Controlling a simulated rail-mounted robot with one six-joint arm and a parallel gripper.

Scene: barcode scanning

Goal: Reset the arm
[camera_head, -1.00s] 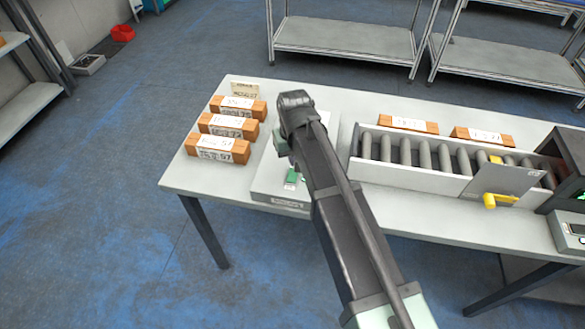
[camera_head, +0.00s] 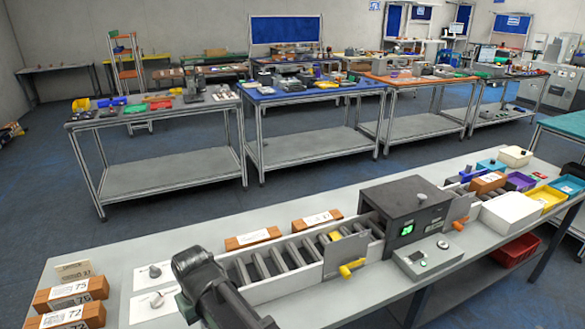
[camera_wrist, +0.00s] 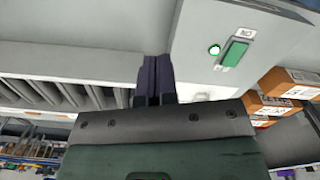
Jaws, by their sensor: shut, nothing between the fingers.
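My gripper (camera_wrist: 155,80) shows in the wrist view as two dark fingers pressed together with nothing between them. It is beside a pale panel (camera_wrist: 205,75) with a green rectangle and a small round green light, and near the grey rollers (camera_wrist: 45,93) at the left. In the head view my dark arm reaches in from the bottom, over the left part of the workbench (camera_head: 130,255). The gripper's fingers are hidden there.
Brown labelled boxes (camera_head: 75,292) lie at the bench's left end. Two more (camera_head: 252,239) lie behind the roller conveyor (camera_head: 275,262), which leads to a dark scanner housing (camera_head: 407,205). Coloured bins (camera_head: 545,197) stand at the far right. Other tables stand behind a clear aisle.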

